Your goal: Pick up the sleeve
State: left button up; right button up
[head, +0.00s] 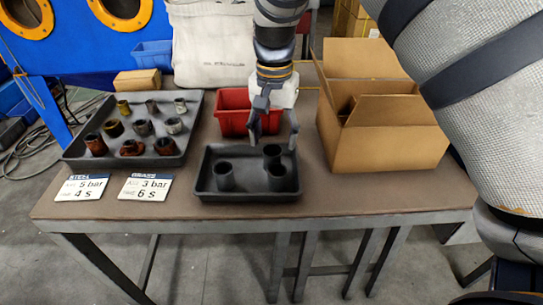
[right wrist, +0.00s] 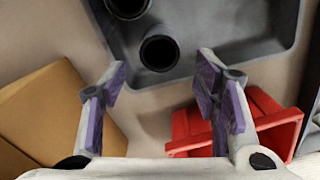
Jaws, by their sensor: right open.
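Three dark hollow sleeves stand upright in a small black tray (head: 250,197): a left one (head: 224,177), a back one (head: 272,153) and a front right one (head: 277,180). My right gripper (head: 272,140) points down above the back part of this tray, close to the back sleeve. In the right wrist view its fingers (right wrist: 162,72) are spread with nothing between them, and one sleeve's open mouth (right wrist: 159,53) lies just beyond the fingertips. A second sleeve (right wrist: 127,6) is cut by that view's top edge. My left gripper is not seen.
A red bin (head: 233,121) stands behind the small tray. An open cardboard box (head: 390,151) stands to the right. A larger tray (head: 168,162) with several mixed sleeves is at left, behind two label cards (head: 145,187). The table's front right is clear.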

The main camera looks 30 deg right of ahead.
aim_at(273, 154)
jog(key=f, duration=0.4)
jog(key=shift+s+a+f, duration=0.3)
jog(key=shift+a, duration=0.05)
jog(key=shift+f, duration=0.35)
jog(key=shift+r, duration=0.1)
grip_shut()
